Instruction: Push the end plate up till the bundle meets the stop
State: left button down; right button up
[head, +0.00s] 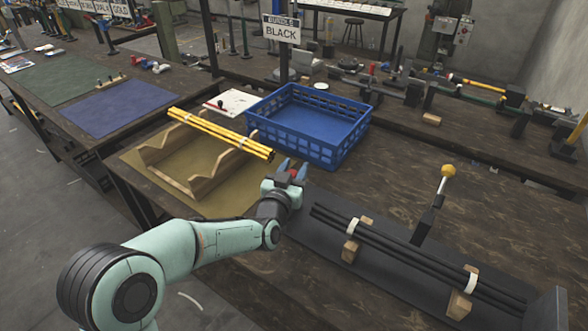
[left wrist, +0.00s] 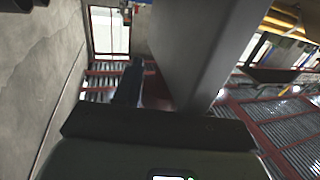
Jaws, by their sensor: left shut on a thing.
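The bundle of black rods (head: 400,251), bound with white ties, lies on wooden cradles on a dark base (head: 330,245). An upright grey plate (head: 547,310), which looks like the stop, stands at the base's right end, cut by the frame edge. Whether the rods touch it is unclear. My left gripper (head: 292,172) is at the base's left end, shut on a small red part that seems to belong to the end plate; the plate is mostly hidden there. In the left wrist view a broad grey slab (left wrist: 205,45) fills the middle. My right gripper is not in view.
A lever with a yellow knob (head: 447,171) rises behind the bundle. A blue crate (head: 325,154) stands behind my gripper, by a "BLACK" sign (head: 282,30). Yellow rods (head: 220,133) rest on a wooden rack (head: 196,188) at left.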

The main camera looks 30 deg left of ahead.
pick_arm(q)
jog(key=d, duration=0.9)
jog(key=shift+s+p, duration=0.35)
jog(key=shift+p, duration=0.05)
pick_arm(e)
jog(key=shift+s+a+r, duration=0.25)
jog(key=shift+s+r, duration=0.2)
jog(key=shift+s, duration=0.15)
pick_arm(q)
jog(key=c, duration=0.7)
grip_release()
jog(key=s+d, duration=0.2)
jog(key=s, duration=1.1)
jog(key=shift+s+d, duration=0.15)
jog(key=shift+d, duration=0.05)
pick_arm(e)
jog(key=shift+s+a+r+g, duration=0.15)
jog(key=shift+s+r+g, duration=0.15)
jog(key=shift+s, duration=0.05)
